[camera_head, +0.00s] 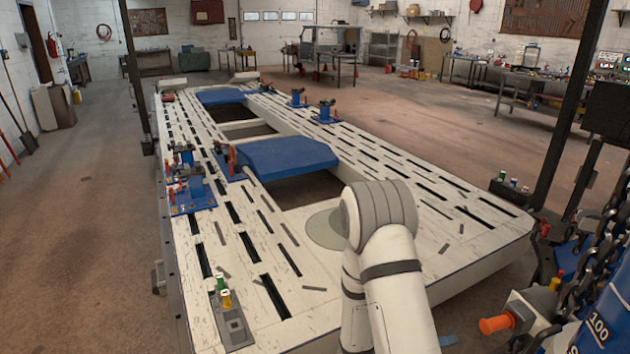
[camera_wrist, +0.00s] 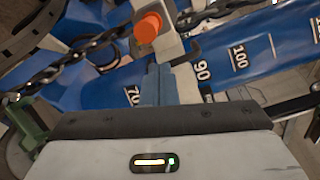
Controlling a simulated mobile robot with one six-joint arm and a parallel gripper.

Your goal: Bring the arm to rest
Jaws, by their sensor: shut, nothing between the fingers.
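My arm (camera_head: 385,265) rises in front of the frame bench in the head view, its bent joint over the bench's near part. My gripper (camera_wrist: 158,72) shows in the wrist view with its two blue-grey fingers together and nothing between them. The fingertips point toward an orange knob (camera_wrist: 147,27) and a blue numbered scale (camera_wrist: 235,55); I cannot tell the gap between them. In the head view I cannot make out the gripper clearly.
The slotted white bench (camera_head: 470,220) carries blue plates (camera_head: 285,156) and clamps (camera_head: 190,190). At the right are chains, a blue numbered tower (camera_head: 605,325) and an orange-knobbed part (camera_head: 497,324). A dark post (camera_head: 570,110) stands behind them. Floor at the left (camera_head: 85,240) is clear.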

